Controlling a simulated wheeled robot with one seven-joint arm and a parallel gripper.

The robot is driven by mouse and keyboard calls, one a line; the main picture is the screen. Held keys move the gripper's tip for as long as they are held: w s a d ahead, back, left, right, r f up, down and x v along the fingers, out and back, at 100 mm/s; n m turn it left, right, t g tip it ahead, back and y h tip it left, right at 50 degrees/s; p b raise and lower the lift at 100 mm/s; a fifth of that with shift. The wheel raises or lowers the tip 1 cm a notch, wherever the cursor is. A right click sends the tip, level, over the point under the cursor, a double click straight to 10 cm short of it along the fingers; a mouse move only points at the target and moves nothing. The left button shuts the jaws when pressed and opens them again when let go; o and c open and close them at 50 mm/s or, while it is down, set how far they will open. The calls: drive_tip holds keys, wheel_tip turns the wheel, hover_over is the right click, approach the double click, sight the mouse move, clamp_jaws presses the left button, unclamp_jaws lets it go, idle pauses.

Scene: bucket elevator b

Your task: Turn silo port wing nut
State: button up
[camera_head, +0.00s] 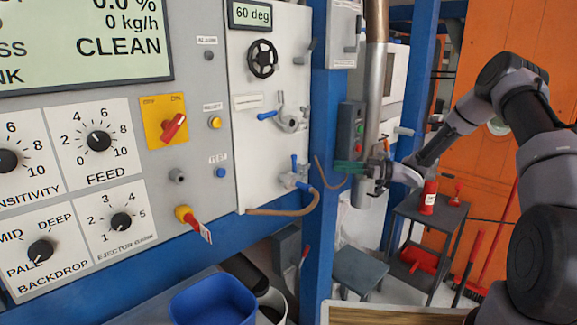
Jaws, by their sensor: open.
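My gripper (353,171) is open at the centre right, its fingers pointing left. It is in front of the blue post and close to the vertical metal pipe (376,85). I cannot make out anything between its fingers. No part is clearly recognisable as the silo port wing nut. A small round metal fitting with projecting arms (288,119) is on the white panel, left of the gripper and apart from it; I cannot tell whether it is the wing nut.
A control panel with knobs (99,141) fills the left. A blue-handled valve (294,178) with a brown hose is below the fitting. A green and red button box (358,128) is just above my gripper. A grey cart (430,213) carries a red bottle (428,197). A blue bin (212,302) is below.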

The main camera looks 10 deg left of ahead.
sight(307, 164)
drive_tip(key=a, duration=1)
drive_tip(key=shift+w+a+f, duration=0.1)
drive_tip(key=shift+w+a, duration=0.15)
drive_tip(key=shift+a, duration=0.05)
